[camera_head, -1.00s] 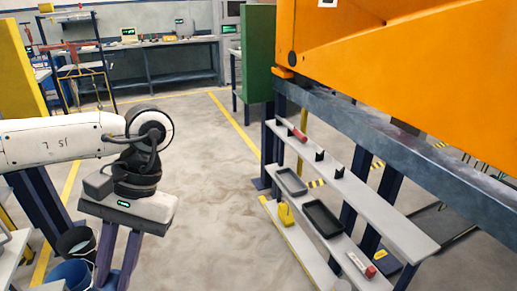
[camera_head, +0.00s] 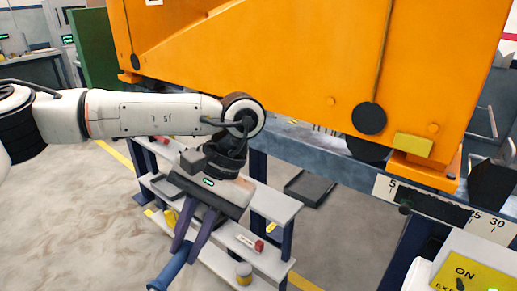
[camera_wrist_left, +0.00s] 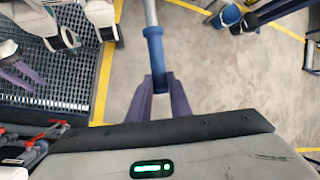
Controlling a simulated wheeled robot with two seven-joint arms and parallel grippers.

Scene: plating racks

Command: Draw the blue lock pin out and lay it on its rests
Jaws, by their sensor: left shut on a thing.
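My left gripper (camera_head: 187,252) points down in front of the grey shelf rack and is shut on the blue lock pin (camera_head: 172,270). The pin is held at a slant, with its lower end near the bottom edge of the head view. In the left wrist view, the pin's blue handle (camera_wrist_left: 156,62) sits between the fingertips (camera_wrist_left: 159,82), and a grey rod (camera_wrist_left: 150,12) runs on from it to the top edge. The pin looks clear of any hole. The pin's rests cannot be made out; my gripper covers part of the shelves.
The upper shelf (camera_head: 275,203) and lower shelf stand behind my gripper. A red-ended piece (camera_head: 248,243) and a yellow-grey can (camera_head: 244,273) are low on the rack. A large orange body (camera_head: 290,65) rests on a grey beam above. Open floor (camera_head: 80,215) lies left.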

